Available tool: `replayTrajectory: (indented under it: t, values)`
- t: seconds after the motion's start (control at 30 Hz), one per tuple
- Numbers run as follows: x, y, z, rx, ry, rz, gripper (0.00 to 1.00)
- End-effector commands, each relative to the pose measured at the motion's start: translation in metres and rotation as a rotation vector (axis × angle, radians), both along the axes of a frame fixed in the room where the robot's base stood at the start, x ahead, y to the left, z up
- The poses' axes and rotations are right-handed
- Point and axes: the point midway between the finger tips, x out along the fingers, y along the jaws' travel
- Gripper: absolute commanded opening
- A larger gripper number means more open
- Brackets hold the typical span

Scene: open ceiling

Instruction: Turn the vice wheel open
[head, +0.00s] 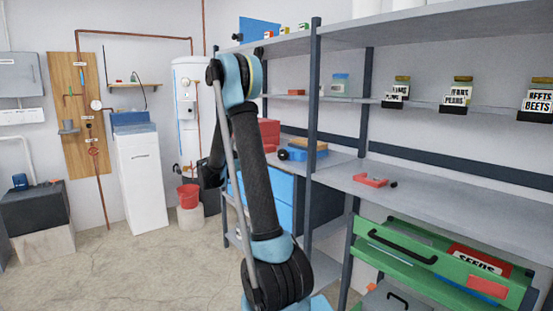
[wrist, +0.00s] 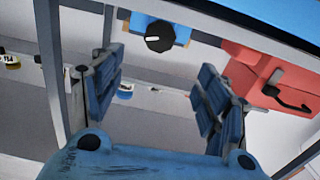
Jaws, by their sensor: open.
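The vice appears to be the small blue block with a round black wheel (wrist: 158,36) in the wrist view. The wheel carries a white mark. In the head view a blue body with a dark round end (head: 298,154) sits on the grey bench beside a tan block. My gripper (wrist: 158,92) is open and empty, its two dark blue padded fingers apart. The wheel shows beyond the fingertips, between them and toward the top, with no contact visible. In the head view my gripper (head: 212,172) is a dark shape left of my arm, partly hidden.
A red box with a black handle (wrist: 275,85) is close to the right finger in the wrist view; red boxes (head: 269,132) stand left of the vice in the head view. A shelf post (head: 313,120) rises beside the bench. Blue drawers (head: 283,188) are below.

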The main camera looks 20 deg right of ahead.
Motion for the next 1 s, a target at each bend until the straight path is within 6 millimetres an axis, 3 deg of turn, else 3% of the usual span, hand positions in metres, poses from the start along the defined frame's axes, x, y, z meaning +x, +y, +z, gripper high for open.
replayTrajectory:
  t: [0.1, 0.27, 1.0]
  values:
    - [-0.002, 0.003, 0.000, 0.012, -0.034, -0.001, 0.68]
    - [0.004, -0.014, 0.000, 0.013, -0.035, -0.004, 0.68]
    - [0.047, -0.133, 0.000, 0.012, -0.033, -0.003, 0.68]
